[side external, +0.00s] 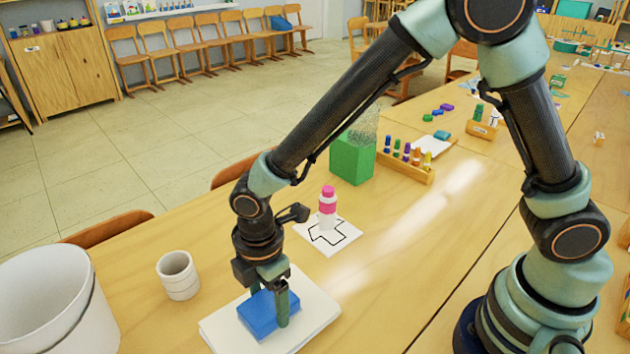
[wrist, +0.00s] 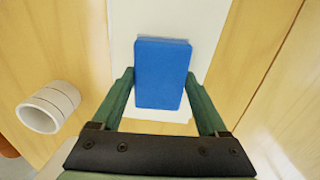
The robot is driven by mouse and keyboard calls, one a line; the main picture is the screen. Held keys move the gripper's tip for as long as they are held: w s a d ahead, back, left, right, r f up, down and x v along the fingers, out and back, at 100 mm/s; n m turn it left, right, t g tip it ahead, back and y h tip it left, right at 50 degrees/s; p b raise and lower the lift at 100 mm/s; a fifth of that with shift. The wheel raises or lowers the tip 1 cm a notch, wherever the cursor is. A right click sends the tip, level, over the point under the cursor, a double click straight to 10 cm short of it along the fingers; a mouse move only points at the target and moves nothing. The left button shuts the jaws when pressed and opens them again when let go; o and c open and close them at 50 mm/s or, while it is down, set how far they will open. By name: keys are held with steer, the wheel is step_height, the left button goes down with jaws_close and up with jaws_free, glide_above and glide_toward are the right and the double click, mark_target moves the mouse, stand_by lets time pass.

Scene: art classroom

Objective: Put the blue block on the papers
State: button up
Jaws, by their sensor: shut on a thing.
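The blue block (side external: 262,317) is a flat rectangular block at the stack of white papers (side external: 318,311) near the front of the table. It also shows in the wrist view (wrist: 161,73), with the papers (wrist: 118,45) behind it. My gripper (side external: 270,306) points down over the papers and is shut on the blue block, with one finger on each side. In the wrist view the fingers (wrist: 161,95) flank the block. I cannot tell whether the block touches the papers or hangs just above them.
A white cup (side external: 178,275) and a large white bucket (side external: 52,305) stand left of the papers. Behind are a pink-capped bottle (side external: 327,207) on a drawn-on sheet (side external: 343,239), a green box (side external: 352,158) and a wooden rack (side external: 408,168).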

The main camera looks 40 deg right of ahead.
mark_target(268, 302)
steer(key=shift+f, duration=0.15)
steer(key=o, duration=1.3)
step_height(268, 302, up, 12)
steer(key=s+d+r+m+t, duration=0.1)
steer(key=d+r+m+t, duration=0.1)
steer(key=d+m, duration=0.4)
steer(key=s+d+r+m+t, duration=0.1)
steer(key=d+r+m, duration=0.3)
steer(key=d, duration=0.6)
steer(key=s+d+r+m+t, duration=0.1)
steer(key=d+r+m+t, duration=0.1)
steer(key=d+m, duration=0.6)
steer(key=shift+s+r+t, duration=0.15)
steer(key=shift+r+t, duration=0.15)
steer(key=shift+r, duration=0.1)
